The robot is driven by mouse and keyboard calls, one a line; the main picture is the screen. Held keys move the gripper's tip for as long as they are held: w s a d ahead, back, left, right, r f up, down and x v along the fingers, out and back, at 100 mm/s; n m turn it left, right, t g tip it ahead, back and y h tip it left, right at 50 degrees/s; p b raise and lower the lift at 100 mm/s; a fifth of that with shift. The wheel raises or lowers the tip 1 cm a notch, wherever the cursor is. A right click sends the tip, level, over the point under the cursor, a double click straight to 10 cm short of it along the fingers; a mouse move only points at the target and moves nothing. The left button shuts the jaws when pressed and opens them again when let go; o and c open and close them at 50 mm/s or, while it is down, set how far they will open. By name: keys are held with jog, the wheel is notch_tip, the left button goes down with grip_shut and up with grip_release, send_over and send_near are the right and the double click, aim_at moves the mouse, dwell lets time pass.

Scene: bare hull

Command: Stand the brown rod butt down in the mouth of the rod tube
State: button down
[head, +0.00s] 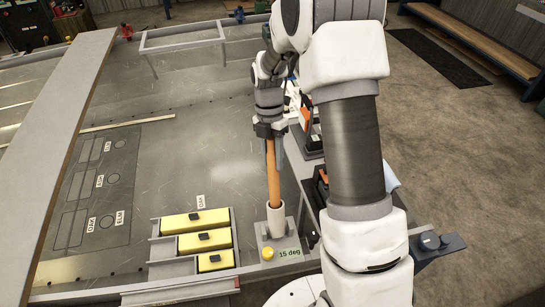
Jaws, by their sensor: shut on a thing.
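The brown rod (272,168) stands nearly upright below my gripper (267,131). My gripper is shut on the rod's upper end. The rod's lower end is at the mouth of the white rod tube (275,220) and appears to be inside it; how deep it goes is hidden by the tube wall. The tube stands on a grey base next to a label reading "15 deg" and a yellow round knob (267,253).
Several yellow blocks with black handles (206,240) lie in grey slots left of the tube. A long grey plank (62,150) crosses the left side. A dark marked panel (98,190) lies on the metal deck. Bare deck (200,130) is clear left of the rod.

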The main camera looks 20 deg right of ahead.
aim_at(271, 138)
jog(key=shift+b+x, duration=2.65)
jog(key=shift+x, duration=1.75)
dwell(1.5)
jog(key=shift+c, duration=2.1)
grip_release()
jog(key=shift+r, duration=0.1)
jog(key=p+v, duration=0.2)
jog(key=v, duration=1.5)
jog(key=shift+r, duration=0.15)
